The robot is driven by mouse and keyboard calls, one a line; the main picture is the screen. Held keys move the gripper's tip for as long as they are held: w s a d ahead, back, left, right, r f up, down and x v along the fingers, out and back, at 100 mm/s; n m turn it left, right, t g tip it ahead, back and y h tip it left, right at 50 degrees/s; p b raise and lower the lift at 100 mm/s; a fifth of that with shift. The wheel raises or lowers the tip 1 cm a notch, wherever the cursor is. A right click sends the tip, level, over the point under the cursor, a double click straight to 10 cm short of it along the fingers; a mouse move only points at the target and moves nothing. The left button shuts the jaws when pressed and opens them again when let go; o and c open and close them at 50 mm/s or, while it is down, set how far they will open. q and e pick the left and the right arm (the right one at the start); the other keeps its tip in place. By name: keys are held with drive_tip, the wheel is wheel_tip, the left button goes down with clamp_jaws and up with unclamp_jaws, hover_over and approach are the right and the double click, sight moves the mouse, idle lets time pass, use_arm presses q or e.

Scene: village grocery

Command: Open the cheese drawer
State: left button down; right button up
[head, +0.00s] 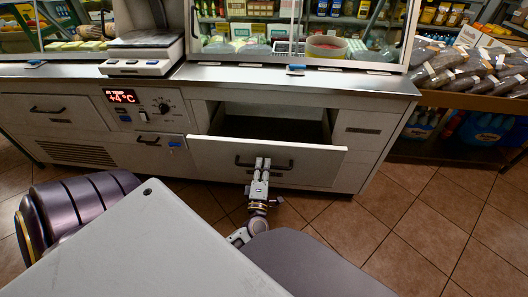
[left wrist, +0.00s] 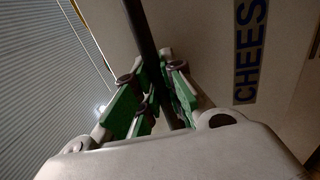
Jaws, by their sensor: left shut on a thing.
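The cheese drawer (head: 268,162) is a white-fronted drawer in the counter, and it stands pulled out with its dark interior showing behind the front. Its dark bar handle (head: 280,166) runs across the front. My left gripper (head: 262,164) is at the handle, shut on it. In the left wrist view the green-padded fingers of the gripper (left wrist: 150,95) close around the dark handle bar (left wrist: 141,30). Blue letters reading "CHEES" (left wrist: 246,60) show on the drawer front beside them. My right gripper is in neither view.
A scale (head: 142,55) and a glass display case stand on the counter. A panel with a red temperature display (head: 122,96) and another closed drawer (head: 50,109) are to the left. Brown tiled floor (head: 410,200) is clear at the right. Shelves of bread (head: 470,75) stand beyond it.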

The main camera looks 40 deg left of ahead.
use_arm(q)
drive_tip(key=v, duration=0.3)
drive_tip(key=shift+s+r+p, duration=0.1)
drive_tip(key=shift+r+p, duration=0.1)
drive_tip(key=shift+p, duration=0.15)
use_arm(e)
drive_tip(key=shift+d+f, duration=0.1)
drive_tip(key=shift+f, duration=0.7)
use_arm(q)
drive_tip(key=c, duration=1.5)
unclamp_jaws()
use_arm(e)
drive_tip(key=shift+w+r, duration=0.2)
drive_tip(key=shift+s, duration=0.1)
